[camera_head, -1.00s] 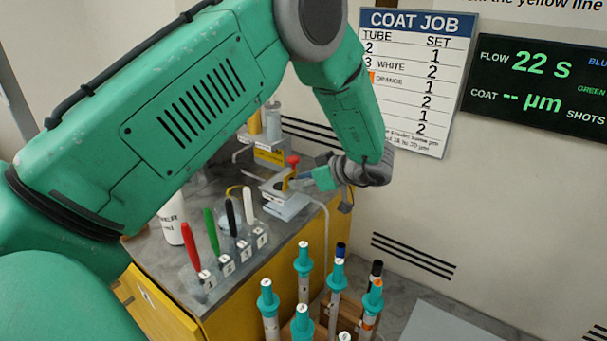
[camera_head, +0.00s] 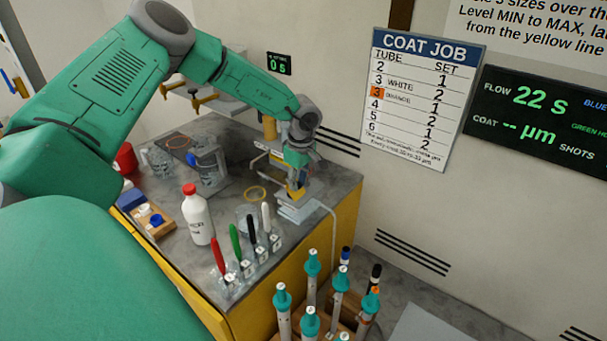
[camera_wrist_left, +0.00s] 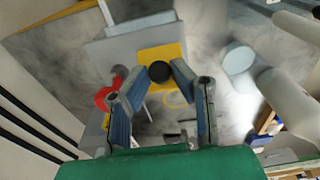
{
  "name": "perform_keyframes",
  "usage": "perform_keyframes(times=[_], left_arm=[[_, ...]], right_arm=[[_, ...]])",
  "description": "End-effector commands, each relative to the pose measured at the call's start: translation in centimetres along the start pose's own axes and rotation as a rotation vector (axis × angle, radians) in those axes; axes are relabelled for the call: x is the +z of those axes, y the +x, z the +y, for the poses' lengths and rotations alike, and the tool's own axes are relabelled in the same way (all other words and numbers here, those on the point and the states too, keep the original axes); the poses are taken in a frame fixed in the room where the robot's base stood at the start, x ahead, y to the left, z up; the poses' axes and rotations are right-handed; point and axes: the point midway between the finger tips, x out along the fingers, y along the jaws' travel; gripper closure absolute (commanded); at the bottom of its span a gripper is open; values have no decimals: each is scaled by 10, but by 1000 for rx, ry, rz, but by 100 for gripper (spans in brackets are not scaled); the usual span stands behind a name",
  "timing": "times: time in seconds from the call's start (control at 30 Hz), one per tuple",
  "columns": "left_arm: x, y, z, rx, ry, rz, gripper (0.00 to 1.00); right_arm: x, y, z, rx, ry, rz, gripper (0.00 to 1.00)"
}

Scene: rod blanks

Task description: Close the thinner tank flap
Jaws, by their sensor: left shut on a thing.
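My left gripper (camera_head: 297,170) points down over the back right of the bench. In the left wrist view its two blue-padded fingertips (camera_wrist_left: 160,78) are closed in on a round black knob (camera_wrist_left: 160,71) at the edge of a yellow plate (camera_wrist_left: 162,54). The yellow plate also shows below the gripper in the head view (camera_head: 295,191). It sits at a grey box-like unit (camera_head: 297,211). I cannot tell whether this plate is the thinner tank flap or how far it is shut. My right gripper is out of view.
A red handle (camera_wrist_left: 104,98) lies close beside the left finger in the wrist view. A white bottle with a red cap (camera_head: 197,220) and several coloured pens (camera_head: 234,243) stand toward the bench front. Tubes with teal caps (camera_head: 312,265) stand in front of the bench.

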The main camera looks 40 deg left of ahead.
Motion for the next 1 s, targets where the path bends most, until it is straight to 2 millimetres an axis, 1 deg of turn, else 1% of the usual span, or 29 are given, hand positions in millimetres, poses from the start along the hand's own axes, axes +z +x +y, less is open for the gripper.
perform_keyframes(times=[0.03, 0.17, 0.27, 0.5, 0.7, 0.9, 1.0], left_arm=[[-7, 4, 1, 6, -11, -44, 100], [-14, 10, 2, 7, -12, -167, 100], [-18, 15, 2, 7, -12, -261, 100], [-27, 25, 2, 6, -7, -463, 100], [-31, 30, 2, 5, -5, -602, 100], [-34, 32, 2, 2, -5, -708, 100], [-35, 33, 1, 0, -4, -745, 100]], right_arm=[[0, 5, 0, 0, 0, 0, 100], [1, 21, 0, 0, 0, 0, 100], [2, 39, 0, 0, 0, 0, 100], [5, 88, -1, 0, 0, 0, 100], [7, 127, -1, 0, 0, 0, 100], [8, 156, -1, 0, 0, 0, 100], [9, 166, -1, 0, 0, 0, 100]])
